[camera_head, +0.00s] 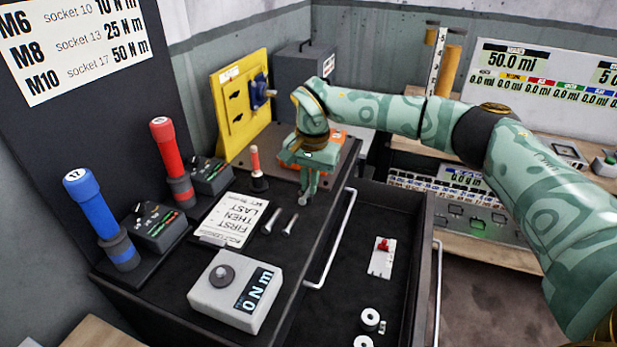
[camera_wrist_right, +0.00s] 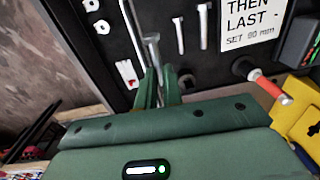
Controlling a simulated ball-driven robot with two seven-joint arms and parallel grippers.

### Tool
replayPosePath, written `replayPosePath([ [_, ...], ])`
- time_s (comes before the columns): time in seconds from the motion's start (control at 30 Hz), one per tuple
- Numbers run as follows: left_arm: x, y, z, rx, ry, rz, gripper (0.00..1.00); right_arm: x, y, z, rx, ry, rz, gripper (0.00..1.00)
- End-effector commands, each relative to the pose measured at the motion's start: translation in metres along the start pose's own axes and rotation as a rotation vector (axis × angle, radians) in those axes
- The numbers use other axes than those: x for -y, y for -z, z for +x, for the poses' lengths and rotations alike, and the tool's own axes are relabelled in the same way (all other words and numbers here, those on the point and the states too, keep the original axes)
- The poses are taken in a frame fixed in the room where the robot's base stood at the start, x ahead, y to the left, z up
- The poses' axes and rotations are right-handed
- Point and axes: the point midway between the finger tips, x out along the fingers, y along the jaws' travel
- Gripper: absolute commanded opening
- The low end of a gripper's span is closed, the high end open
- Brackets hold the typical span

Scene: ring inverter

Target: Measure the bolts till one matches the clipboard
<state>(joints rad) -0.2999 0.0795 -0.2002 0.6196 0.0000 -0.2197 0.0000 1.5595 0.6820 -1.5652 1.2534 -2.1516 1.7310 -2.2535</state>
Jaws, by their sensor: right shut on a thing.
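A clipboard sheet (camera_head: 238,220) lies on the black bench top, reading "FIRST THEN LAST"; part of it shows in the wrist view (camera_wrist_right: 252,18) with a "SET" line, its number too small to read surely. Two silver bolts lie beside it, a left one (camera_head: 271,221) and a right one (camera_head: 291,223). Both show in the wrist view (camera_wrist_right: 178,36) (camera_wrist_right: 203,27). My right gripper (camera_head: 304,196) hangs near the bench's drawer-side edge, right of the bolts, shut on a small grey piece, apparently a bolt. My left gripper is out of view.
A grey meter box (camera_head: 235,289) reads 0 N m at the front. Blue (camera_head: 94,210) and red (camera_head: 171,155) torque tools stand at left. The open drawer (camera_head: 345,290) holds pale rings (camera_head: 370,317) and a white plate with a red part (camera_head: 383,258). A yellow panel (camera_head: 238,115) stands behind.

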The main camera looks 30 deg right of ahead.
Motion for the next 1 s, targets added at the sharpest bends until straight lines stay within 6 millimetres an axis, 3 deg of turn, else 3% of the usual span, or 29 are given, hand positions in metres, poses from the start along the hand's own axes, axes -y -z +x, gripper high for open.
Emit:
replayPosePath([
  [0.03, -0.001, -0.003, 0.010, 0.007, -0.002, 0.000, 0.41, -0.001, 0.001, 0.013, 0.003, -0.003, 0.001, 0.00],
  [0.7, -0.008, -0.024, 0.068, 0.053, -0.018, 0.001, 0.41, -0.005, 0.000, 0.093, 0.002, -0.004, -0.001, 0.00],
  [1.0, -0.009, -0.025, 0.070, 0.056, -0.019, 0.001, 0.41, -0.006, 0.000, 0.119, 0.001, -0.001, -0.001, 0.00],
])
